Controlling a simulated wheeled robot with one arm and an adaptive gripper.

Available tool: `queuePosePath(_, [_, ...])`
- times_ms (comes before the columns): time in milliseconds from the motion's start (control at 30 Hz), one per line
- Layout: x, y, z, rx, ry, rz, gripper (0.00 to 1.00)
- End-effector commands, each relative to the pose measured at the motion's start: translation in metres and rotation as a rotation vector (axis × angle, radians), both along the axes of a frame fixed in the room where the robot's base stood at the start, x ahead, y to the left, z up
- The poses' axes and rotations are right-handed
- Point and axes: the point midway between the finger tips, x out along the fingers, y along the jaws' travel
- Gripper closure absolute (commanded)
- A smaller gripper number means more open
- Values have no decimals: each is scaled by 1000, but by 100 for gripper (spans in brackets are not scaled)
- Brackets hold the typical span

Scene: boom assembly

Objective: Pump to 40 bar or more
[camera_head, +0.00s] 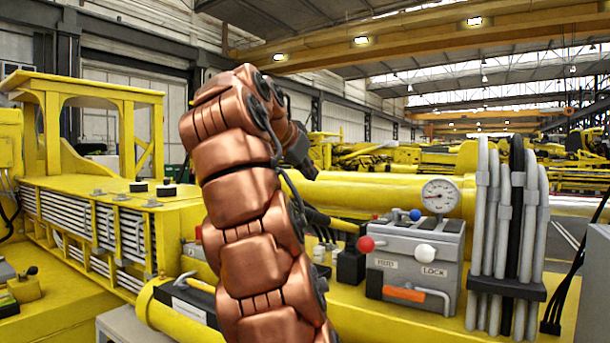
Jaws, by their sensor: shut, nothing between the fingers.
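A grey pump unit (413,264) stands on the yellow deck at centre right. My copper arm rises through the middle. My dark gripper (304,165) is at its upper end, up and left of the pump unit, apart from it. It looks shut and empty; its fingers are partly hidden.
Grey and black hoses (508,240) stand in a rack right of the pump unit. A yellow cylinder (385,195) runs behind it. A yellow frame with stacked plates (95,228) fills the left. My arm hides part of the deck.

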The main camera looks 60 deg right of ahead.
Motion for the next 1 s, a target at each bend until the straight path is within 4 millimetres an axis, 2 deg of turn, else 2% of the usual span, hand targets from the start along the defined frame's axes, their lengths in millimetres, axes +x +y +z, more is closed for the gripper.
queuePosePath(33, [0,-9,-8,3,1,-3,100])
queuePosePath(233, [1,-37,-25,2,-1,-5,100])
queuePosePath(467, [4,-56,-35,3,0,-3,100])
queuePosePath(1000, [9,-50,-51,2,3,-1,100])
